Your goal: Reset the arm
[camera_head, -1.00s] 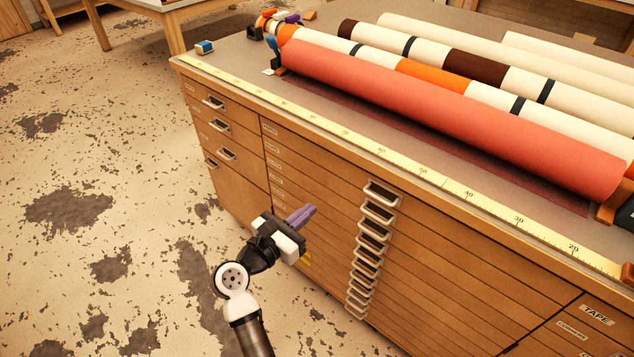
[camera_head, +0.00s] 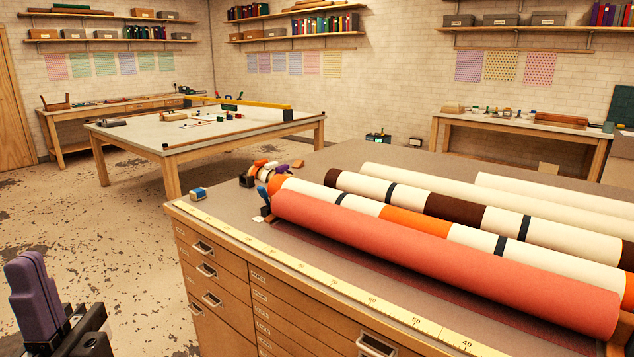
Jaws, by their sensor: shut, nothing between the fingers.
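My gripper (camera_head: 36,290) is at the lower left of the head view, near the camera. Its purple fingers point up and are pressed together, with nothing held between them. It is left of the wooden drawer cabinet (camera_head: 215,312) and apart from it, with floor behind it. The rest of my arm is cut off by the bottom edge of the picture.
On the cabinet lie a red roll (camera_head: 430,258), a striped roll (camera_head: 415,220) and several pale rolls. A yellow ruler strip (camera_head: 300,276) runs along its front edge. A work table (camera_head: 205,147) stands behind. The floor (camera_head: 100,235) between is clear.

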